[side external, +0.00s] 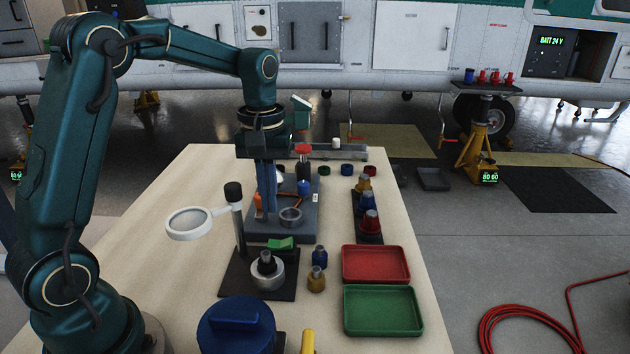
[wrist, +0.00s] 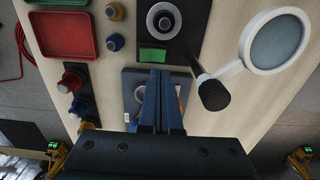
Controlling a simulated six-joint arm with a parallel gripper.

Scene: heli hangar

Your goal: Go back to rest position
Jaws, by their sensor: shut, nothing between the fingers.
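My gripper (side external: 266,207) hangs from my teal arm, pointing down above the grey fixture plate (side external: 308,222) on the table. Its two blue fingers are together with nothing between them. In the wrist view my gripper (wrist: 163,72) shows the same closed fingers over the plate. A grey ring (side external: 290,217) is on the plate just right of the fingers. The fingers hide part of the plate, including some of an orange item on it.
A magnifier (side external: 188,223) stands left of the gripper. A black base with a metal ring (side external: 268,273), a red tray (side external: 375,264), a green tray (side external: 384,311) and a blue canister (side external: 236,325) are nearer. Small coloured parts (side external: 369,222) stand in a rack at right.

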